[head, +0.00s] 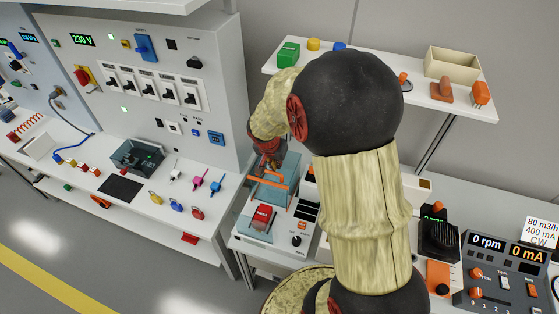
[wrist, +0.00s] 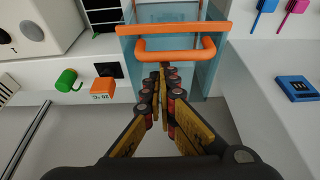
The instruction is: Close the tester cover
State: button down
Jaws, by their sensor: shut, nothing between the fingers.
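The tester (head: 275,238) is a white box with a dark display and a black knob, standing just left of my arm in the head view. A red block (head: 262,214) sits on its bluish bay. The clear bluish cover (head: 288,168) stands raised, with an orange handle (head: 268,181) across it. In the wrist view the cover (wrist: 203,78) shows its orange edge bar and looped handle (wrist: 180,49). My gripper (wrist: 163,72) is shut and empty, its fingertips close below the handle; I cannot tell if they touch it. My gripper also shows by the raised cover in the head view (head: 269,163).
A switch panel (head: 150,90) and a counter with padlocks (head: 176,205) stand to the left. A shelf (head: 420,94) with a cream bin (head: 452,66) hangs behind my arm. A blower and meter unit (head: 500,275) stand at the right. Open floor lies at lower left.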

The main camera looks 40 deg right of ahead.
jog(key=s+a+b, duration=0.6)
jog(key=s+a, duration=0.1)
jog(key=a, duration=0.5)
jog(key=shift+s+a, duration=0.2)
jog(key=shift+a, duration=0.05)
jog(key=v, duration=1.2)
